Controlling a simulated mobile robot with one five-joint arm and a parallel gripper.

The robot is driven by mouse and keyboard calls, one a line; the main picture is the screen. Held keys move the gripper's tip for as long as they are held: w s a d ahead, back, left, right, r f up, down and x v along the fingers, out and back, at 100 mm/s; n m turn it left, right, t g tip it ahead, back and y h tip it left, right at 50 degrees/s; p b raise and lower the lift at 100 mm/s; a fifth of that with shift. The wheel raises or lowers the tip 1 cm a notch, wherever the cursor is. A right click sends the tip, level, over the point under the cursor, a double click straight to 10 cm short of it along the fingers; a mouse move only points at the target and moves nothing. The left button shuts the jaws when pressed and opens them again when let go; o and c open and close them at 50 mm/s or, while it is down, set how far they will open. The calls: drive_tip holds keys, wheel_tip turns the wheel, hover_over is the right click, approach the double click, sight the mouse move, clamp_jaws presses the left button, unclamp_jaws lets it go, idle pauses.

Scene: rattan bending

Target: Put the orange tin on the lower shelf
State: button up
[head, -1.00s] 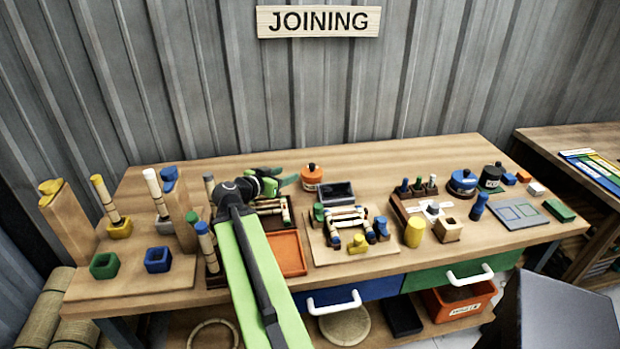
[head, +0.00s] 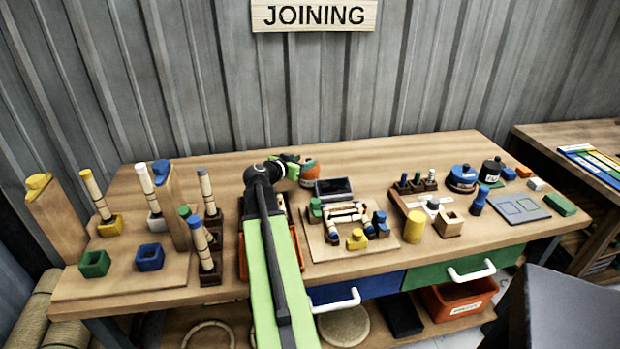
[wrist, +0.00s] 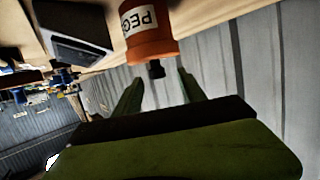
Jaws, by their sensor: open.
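The orange tin (head: 308,172) stands on the bench top, at the end of my arm. In the wrist view the tin (wrist: 151,42) appears upside down, with a white label reading "PEG" and a dark knob. My gripper (head: 292,166) is open and just left of the tin in the head view. In the wrist view my gripper (wrist: 157,80) has its two green fingers apart, with the knob showing between their tips. I cannot tell whether they touch the tin. The lower shelf (head: 426,328) shows in part beneath the bench drawers.
A dark open box (head: 334,188) stands close to the right of the tin. An orange bin (head: 457,301), a black box (head: 403,314) and a round woven disc (head: 345,326) are on the lower shelf. Blue and green drawers (head: 462,267) hang above it.

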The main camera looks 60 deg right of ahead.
sight(308, 159)
drive_tip(key=b+x, duration=0.1)
drive_tip(key=x, duration=0.3)
drive_tip(key=shift+f, duration=0.1)
drive_tip(key=shift+a, duration=0.1)
clamp_jaws()
idle(1.1)
